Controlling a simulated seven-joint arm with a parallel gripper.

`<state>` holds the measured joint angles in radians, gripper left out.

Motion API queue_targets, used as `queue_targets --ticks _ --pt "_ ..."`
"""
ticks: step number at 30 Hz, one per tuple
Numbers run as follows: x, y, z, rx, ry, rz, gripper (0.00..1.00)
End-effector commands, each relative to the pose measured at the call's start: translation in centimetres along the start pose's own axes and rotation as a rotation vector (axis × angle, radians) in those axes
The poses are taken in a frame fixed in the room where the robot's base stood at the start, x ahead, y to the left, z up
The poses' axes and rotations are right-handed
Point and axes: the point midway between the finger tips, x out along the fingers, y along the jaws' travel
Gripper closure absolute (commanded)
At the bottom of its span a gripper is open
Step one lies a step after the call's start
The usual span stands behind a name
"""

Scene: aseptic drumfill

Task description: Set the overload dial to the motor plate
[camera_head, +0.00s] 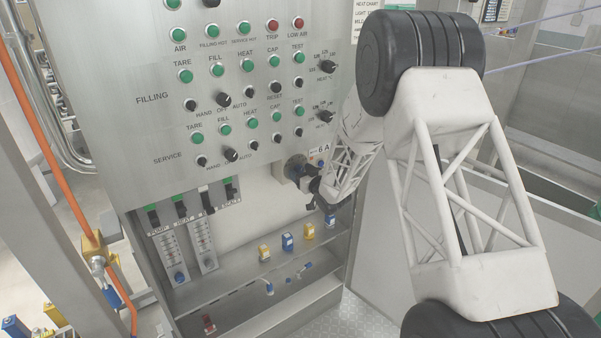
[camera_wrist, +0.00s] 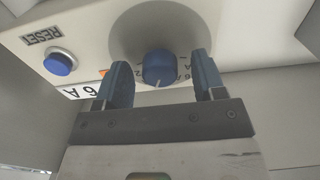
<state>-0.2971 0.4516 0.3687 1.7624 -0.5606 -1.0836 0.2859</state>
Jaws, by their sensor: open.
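The overload dial (camera_wrist: 159,68) is a round blue knob on a white housing, seen close in the wrist view. A white pointer mark shows on its lower edge, between small scale marks that are partly hidden. My gripper (camera_wrist: 160,64) is open, with one blue finger on each side of the dial; gaps show between fingers and knob. The motor plate (camera_wrist: 86,90) is a white label reading "6 A", upside down in the wrist view. In the head view the plate (camera_head: 322,149) is above my gripper (camera_head: 312,186), which partly hides the dial's housing.
A blue RESET button (camera_wrist: 61,62) is left of the dial in the wrist view. The control panel (camera_head: 120,120) carries several lamps and switches above. A shelf (camera_head: 240,275) below holds small blue and yellow parts.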

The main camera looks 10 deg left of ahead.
Motion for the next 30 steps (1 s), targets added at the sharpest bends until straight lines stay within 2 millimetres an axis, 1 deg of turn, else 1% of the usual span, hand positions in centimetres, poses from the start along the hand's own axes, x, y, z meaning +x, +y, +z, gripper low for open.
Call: queue_targets --ticks 4,13,14,18,23,30 --pt "0.53 0.01 -0.01 0.000 0.000 0.000 0.37" --pt "0.61 0.01 0.00 0.000 0.000 0.000 0.37" --pt "0.61 0.01 0.00 0.000 0.000 0.000 0.40" --pt "0.61 0.01 0.00 0.000 0.000 0.000 0.61" --pt "0.60 0.00 0.01 0.000 0.000 0.000 0.86" --pt "0.59 -0.02 0.03 -0.013 0.000 0.000 0.86"
